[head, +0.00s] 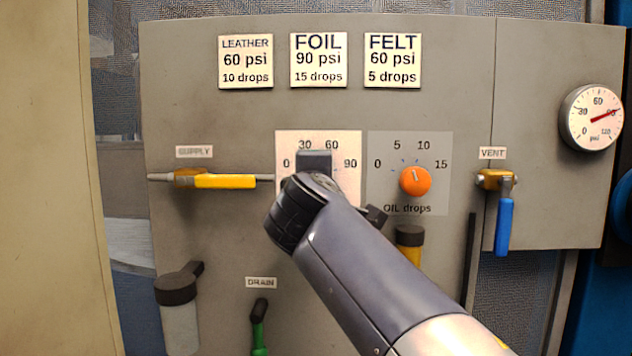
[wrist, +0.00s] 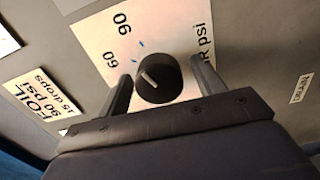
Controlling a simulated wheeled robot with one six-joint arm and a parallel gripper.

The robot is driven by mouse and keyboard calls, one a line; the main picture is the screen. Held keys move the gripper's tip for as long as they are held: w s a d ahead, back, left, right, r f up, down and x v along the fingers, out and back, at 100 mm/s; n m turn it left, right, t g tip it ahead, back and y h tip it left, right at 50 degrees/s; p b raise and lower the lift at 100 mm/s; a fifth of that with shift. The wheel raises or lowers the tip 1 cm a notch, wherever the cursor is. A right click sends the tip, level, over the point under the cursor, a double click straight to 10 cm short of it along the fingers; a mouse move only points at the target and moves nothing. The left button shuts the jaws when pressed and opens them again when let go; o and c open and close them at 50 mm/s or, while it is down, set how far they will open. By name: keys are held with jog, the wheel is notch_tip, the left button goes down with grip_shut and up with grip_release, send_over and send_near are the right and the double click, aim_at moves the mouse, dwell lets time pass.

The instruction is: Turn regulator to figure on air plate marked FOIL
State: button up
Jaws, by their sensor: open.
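The FOIL plate (head: 318,60) reads 90 psi and 15 drops; it also shows in the wrist view (wrist: 42,97). The regulator is a black round knob (wrist: 158,79) on a white dial plate (head: 347,183) marked 0, 30, 60 and 90. My gripper (wrist: 163,78) is open, with one finger on either side of the knob; I cannot tell whether they touch it. The knob's white pointer line aims roughly toward the 60 mark. In the head view my gripper (head: 315,162) and arm hide the knob.
The gauge (head: 591,118) has its red needle near 90. The orange oil knob (head: 415,181) is close on the right. The yellow supply lever (head: 225,181) is left, the blue vent lever (head: 504,226) right, the green drain lever (head: 259,335) below.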

jog(key=s+b, duration=0.2)
jog(key=s, duration=0.8)
jog(key=shift+s+a, duration=0.2)
jog(key=shift+s, duration=0.2)
jog(key=shift+w, duration=0.1)
jog(key=w+p, duration=0.1)
jog(key=w, duration=0.4)
jog(key=w+p, duration=0.1)
jog(key=w, duration=0.4)
jog(key=shift+w+d, duration=0.2)
jog(key=shift+w, duration=0.15)
